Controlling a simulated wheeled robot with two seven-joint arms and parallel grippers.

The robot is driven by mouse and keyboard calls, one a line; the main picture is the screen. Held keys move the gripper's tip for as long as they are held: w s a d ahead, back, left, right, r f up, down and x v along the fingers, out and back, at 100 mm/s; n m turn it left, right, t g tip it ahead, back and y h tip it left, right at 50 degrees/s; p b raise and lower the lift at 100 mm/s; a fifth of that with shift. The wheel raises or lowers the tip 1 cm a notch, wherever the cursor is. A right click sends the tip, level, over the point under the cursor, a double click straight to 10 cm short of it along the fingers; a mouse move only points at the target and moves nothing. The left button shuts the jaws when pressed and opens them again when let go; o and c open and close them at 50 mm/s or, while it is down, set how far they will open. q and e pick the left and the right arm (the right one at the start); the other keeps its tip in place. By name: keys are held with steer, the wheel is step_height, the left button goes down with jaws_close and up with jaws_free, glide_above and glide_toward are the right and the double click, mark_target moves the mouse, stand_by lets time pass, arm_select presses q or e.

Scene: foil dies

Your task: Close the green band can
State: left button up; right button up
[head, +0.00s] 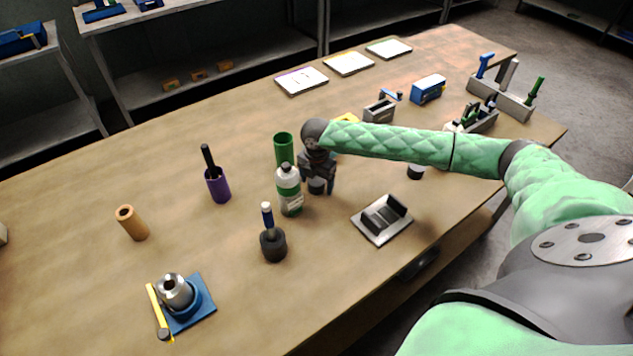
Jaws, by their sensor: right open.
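The green band can (289,190) stands upright near the middle of the table. My left gripper is not in view.
A green cylinder (284,147) stands behind the can. A dark pot with a brush-like tool (273,245) is in front, a purple holder (218,186) to the left. A metal stand (383,222) is at right.

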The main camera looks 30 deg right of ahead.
mark_target(320, 180)
steer(key=shift+c, duration=0.5)
steer(key=c, duration=0.9)
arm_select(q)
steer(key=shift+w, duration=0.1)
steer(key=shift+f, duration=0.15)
arm_select(e)
steer(key=shift+r, duration=0.1)
